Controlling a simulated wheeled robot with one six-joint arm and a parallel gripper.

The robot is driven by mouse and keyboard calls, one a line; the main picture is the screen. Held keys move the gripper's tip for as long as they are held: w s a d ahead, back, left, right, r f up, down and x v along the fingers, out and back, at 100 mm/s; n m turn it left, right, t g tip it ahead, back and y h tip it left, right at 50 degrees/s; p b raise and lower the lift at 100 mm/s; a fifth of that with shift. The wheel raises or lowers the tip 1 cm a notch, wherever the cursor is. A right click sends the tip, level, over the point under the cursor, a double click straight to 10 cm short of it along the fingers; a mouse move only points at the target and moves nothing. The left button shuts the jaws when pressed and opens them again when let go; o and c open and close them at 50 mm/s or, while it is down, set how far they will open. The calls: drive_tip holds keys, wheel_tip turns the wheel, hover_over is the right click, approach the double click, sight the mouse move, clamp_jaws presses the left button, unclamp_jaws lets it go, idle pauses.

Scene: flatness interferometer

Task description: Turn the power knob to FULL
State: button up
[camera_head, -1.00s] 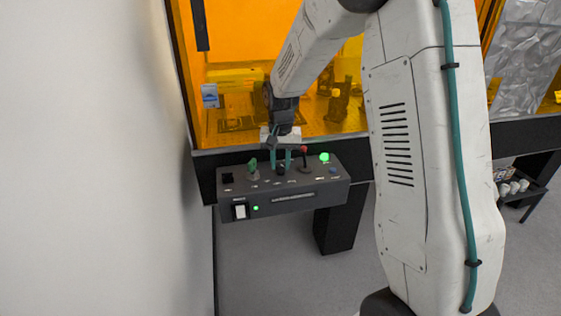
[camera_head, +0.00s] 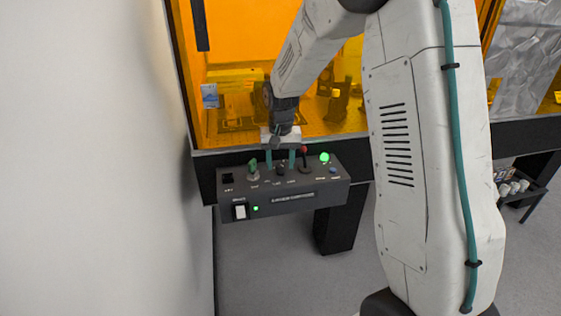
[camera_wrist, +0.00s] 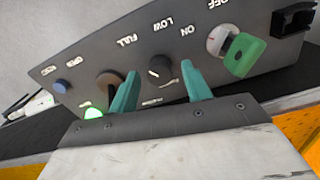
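The power knob is a small black knob (camera_wrist: 158,70) on the grey control box (camera_wrist: 75,62), between the printed words FULL and LOW in the wrist view. A light mark shows on it, but I cannot tell for sure which word it points to. In the head view the knob (camera_head: 281,170) is small and partly hidden. My gripper (camera_head: 280,164) is over the box with its two teal fingers apart, one on each side of the knob. In the wrist view a gap shows between the knob and each finger.
A green key switch (camera_wrist: 245,55) is to the right of the right finger in the wrist view. A brown-looking lever base (camera_wrist: 109,84) is close to the left finger. A blue button (camera_wrist: 62,86) and a lit green lamp (camera_head: 324,157) are also on the box. An orange-windowed enclosure (camera_head: 240,40) stands behind.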

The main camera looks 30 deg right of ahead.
sight(281, 164)
wheel_tip(281, 164, up, 8)
drive_tip(key=shift+f, duration=0.1)
idle(0.4)
idle(0.4)
drive_tip(key=s+a+r+n, duration=0.1)
drive_tip(key=s+a+r, duration=0.1)
drive_tip(key=s, duration=0.9)
drive_tip(key=s+a+r+n+t, duration=0.1)
drive_tip(key=s+r, duration=0.3)
drive_tip(key=s, duration=0.8)
drive_tip(key=s+a+r+n, duration=0.2)
drive_tip(key=s+a, duration=0.1)
drive_tip(key=s, duration=0.8)
drive_tip(key=shift+s+a+r+n, duration=0.25)
drive_tip(key=shift+s+r+n, duration=0.05)
drive_tip(key=shift+r+n, duration=0.1)
